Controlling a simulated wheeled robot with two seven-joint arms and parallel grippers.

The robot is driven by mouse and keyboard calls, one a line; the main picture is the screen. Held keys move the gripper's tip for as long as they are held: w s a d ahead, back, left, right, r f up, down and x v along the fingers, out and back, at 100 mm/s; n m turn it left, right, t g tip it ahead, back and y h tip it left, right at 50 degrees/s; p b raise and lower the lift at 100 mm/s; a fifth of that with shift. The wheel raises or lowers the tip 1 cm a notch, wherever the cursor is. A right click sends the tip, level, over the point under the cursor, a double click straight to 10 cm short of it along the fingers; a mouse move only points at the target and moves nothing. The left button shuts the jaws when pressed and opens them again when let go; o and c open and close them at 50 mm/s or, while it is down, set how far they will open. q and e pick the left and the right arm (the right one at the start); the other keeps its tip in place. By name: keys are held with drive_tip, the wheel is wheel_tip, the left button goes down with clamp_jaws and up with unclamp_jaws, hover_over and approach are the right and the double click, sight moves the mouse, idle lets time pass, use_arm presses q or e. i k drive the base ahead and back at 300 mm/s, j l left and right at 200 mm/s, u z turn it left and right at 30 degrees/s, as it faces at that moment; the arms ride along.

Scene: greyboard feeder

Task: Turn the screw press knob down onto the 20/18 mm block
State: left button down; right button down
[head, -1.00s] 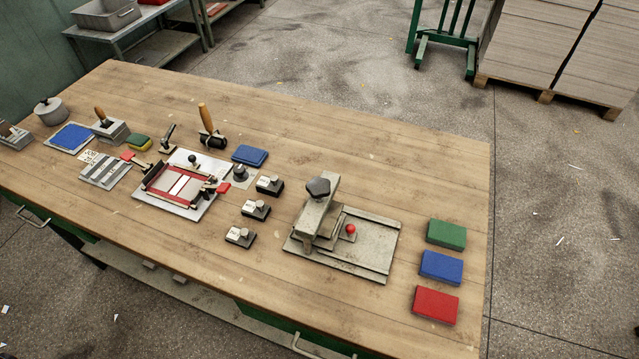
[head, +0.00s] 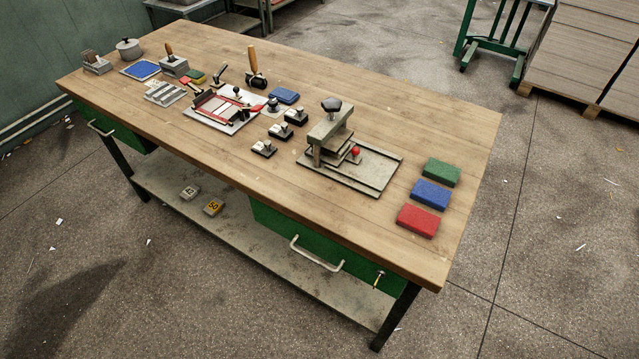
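The screw press (head: 317,148) stands on a grey base plate (head: 372,174) on the right half of the wooden table. Neither of my grippers is in view.
Green (head: 441,172), blue (head: 430,194) and red (head: 418,220) pads lie right of the press. A red-framed fixture (head: 222,108) and hand tools fill the left half. The lower shelf (head: 225,230) holds two numbered blocks. Floor in front of the table (head: 180,300) is clear apart from scraps.

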sight(330, 105)
drive_tip(key=k, duration=0.15)
drive_tip(key=k+j+z, duration=0.2)
drive_tip(key=j, duration=0.35)
drive_tip(key=k+j+z, duration=0.2)
drive_tip(key=k+j, duration=0.25)
